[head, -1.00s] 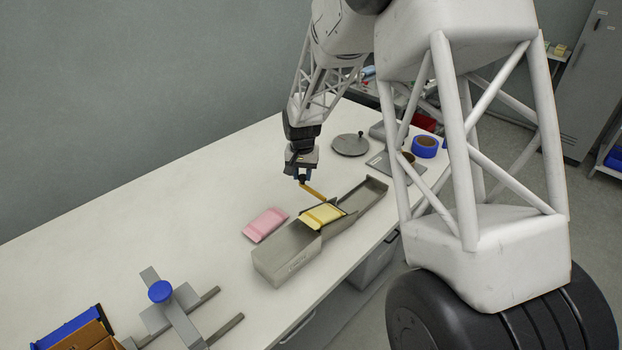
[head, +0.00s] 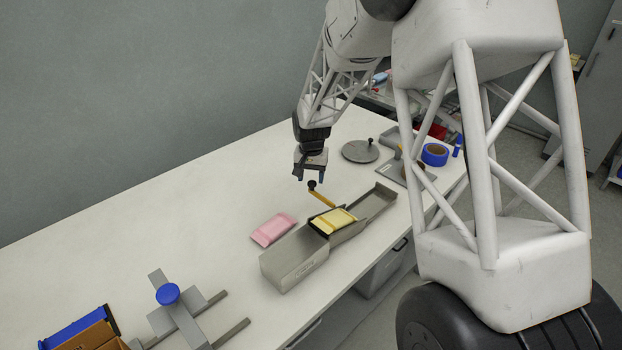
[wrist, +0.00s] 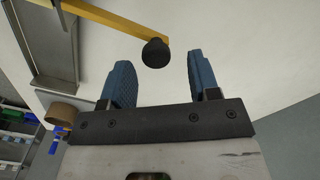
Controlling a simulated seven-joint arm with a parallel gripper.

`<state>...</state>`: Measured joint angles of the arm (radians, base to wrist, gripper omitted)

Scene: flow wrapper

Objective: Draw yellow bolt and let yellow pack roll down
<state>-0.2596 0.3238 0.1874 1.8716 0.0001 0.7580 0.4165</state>
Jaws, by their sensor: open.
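The yellow bolt (head: 321,197) is a flat yellow bar with a black knob (head: 312,185) at its outer end. Its inner end reaches the side of the metal chute (head: 372,205). The yellow pack (head: 334,220) lies in the chute, at the upper edge of the metal box section (head: 295,260). My gripper (head: 312,178) is above the knob, open and empty. In the wrist view the black knob (wrist: 155,53) shows just beyond and between the blue fingertips (wrist: 160,75), apart from both. The yellow bar (wrist: 110,20) runs off to the upper left.
A pink pack (head: 273,230) lies on the white table left of the box. A round grey lid (head: 360,151) and blue tape (head: 435,154) are behind. A blue-knobbed clamp fixture (head: 178,310) stands at front left. The table's left middle is clear.

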